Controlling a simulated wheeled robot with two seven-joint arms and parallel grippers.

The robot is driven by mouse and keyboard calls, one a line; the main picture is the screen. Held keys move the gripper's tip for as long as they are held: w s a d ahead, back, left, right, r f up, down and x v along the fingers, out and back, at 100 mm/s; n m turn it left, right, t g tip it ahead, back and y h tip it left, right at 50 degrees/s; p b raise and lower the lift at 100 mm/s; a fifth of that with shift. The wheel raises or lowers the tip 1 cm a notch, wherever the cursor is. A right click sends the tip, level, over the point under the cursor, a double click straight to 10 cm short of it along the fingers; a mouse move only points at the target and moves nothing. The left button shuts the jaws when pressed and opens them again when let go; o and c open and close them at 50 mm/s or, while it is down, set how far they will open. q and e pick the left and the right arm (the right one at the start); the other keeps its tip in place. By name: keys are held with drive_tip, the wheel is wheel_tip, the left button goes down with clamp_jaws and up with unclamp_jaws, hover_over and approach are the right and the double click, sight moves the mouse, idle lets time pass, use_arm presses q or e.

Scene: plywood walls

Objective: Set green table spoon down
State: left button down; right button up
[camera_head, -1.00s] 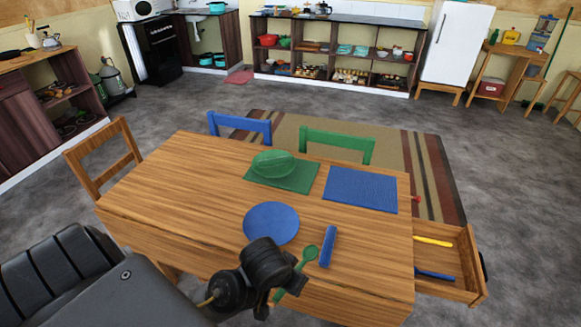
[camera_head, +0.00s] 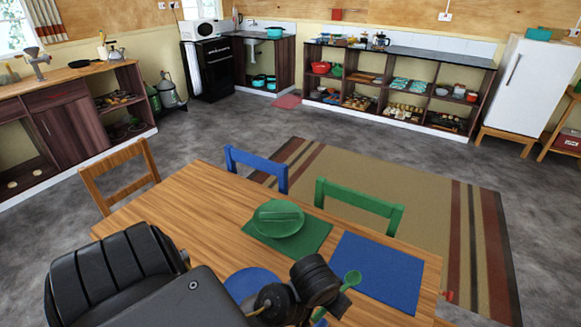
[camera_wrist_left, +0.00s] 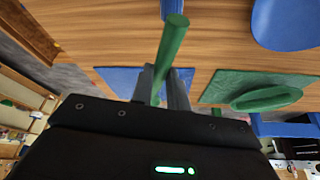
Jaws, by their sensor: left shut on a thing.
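The green spoon (camera_head: 351,279) is in my left gripper, its bowl pointing up and right over the left part of the blue placemat (camera_head: 388,262). In the left wrist view the spoon's green handle (camera_wrist_left: 172,42) rises from between the fingers of my left gripper (camera_wrist_left: 162,88), which is shut on it. The spoon looks held above the table (camera_head: 190,200), but its exact height is not clear. In the head view the black wrist hides the lower handle and fingertips. My right gripper is in neither view.
A green dish (camera_head: 278,218) sits on a green placemat (camera_head: 309,240). A blue plate (camera_head: 246,280) is partly hidden behind my arm. A blue chair (camera_head: 255,162), a green chair (camera_head: 358,199) and a wooden chair (camera_head: 118,172) stand around the table.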

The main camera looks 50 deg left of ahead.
use_arm(q)
drive_tip(key=w+a+r+n+p, duration=0.1)
drive_tip(key=w+a+p, duration=0.2)
drive_tip(key=w, duration=0.4)
drive_tip(key=w+a+r+n+y+p, duration=0.1)
drive_tip(key=w+a+p, duration=0.2)
drive_tip(key=w, duration=0.4)
drive_tip(key=w+a+r+n+p, duration=0.1)
drive_tip(key=w+a+p, duration=0.25)
drive_tip(key=w, duration=0.35)
drive_tip(key=b, duration=0.6)
hover_over(311, 240)
drive_tip(key=d, duration=0.2)
drive_tip(key=f, duration=0.8)
drive_tip(key=shift+s+a+f, duration=0.15)
drive_tip(key=shift+s, duration=0.15)
drive_tip(key=shift+a+f, duration=0.25)
drive_tip(key=shift+a, duration=0.05)
drive_tip(key=shift+s+a+f, duration=0.15)
drive_tip(key=shift+f, duration=0.1)
drive_tip(key=f, duration=0.1)
drive_tip(key=f+b, duration=0.1)
drive_tip(key=shift+s+a+f, duration=0.15)
drive_tip(key=shift+a+f, duration=0.05)
drive_tip(key=shift+f, duration=0.55)
drive_tip(key=shift+f, duration=0.1)
